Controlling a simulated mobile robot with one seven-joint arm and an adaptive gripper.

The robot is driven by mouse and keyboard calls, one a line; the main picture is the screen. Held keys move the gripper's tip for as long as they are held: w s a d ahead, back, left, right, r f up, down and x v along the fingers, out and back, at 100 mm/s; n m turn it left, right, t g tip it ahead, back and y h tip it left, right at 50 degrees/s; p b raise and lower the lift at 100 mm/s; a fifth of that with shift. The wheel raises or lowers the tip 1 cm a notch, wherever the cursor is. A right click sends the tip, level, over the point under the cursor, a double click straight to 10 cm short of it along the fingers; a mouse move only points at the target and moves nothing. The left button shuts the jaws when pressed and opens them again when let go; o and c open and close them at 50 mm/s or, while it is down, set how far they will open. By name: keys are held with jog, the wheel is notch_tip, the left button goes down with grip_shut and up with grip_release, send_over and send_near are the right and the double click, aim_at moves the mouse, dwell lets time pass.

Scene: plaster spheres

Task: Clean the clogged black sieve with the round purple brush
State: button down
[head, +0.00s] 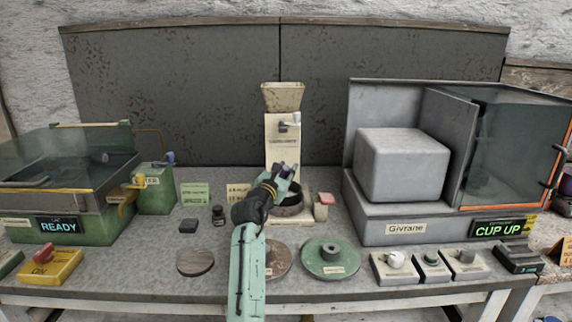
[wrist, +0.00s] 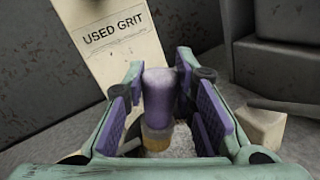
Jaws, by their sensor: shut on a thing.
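My gripper (head: 284,174) is over the middle of the bench, in front of a cream hopper stand (head: 281,140). In the wrist view my gripper (wrist: 166,110) is shut on the purple brush (wrist: 158,92), with purple pads on both sides of its handle. The brush's tan lower end (wrist: 156,138) points down at a pale speckled surface, and I cannot tell if they touch. The black sieve (head: 290,211) sits at the foot of the stand, just below my gripper and partly hidden by my arm.
The stand carries a "USED GRIT" label (wrist: 113,34). A grey machine (head: 405,228) stands right and a green glass-topped box (head: 62,215) left. A green disc (head: 330,259), a brown disc (head: 195,261) and several switch boxes lie along the front. A small red-topped block (head: 324,204) is right of the sieve.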

jog(key=shift+d+f, duration=0.1)
jog(key=shift+f, duration=1.9)
jog(key=shift+f+b, duration=0.1)
jog(key=shift+b, duration=0.2)
jog(key=shift+d+p, duration=0.3)
jog(key=shift+d, duration=0.65)
jog(key=shift+a, duration=1.9)
jog(key=shift+d, duration=1.9)
jog(key=shift+a, duration=0.1)
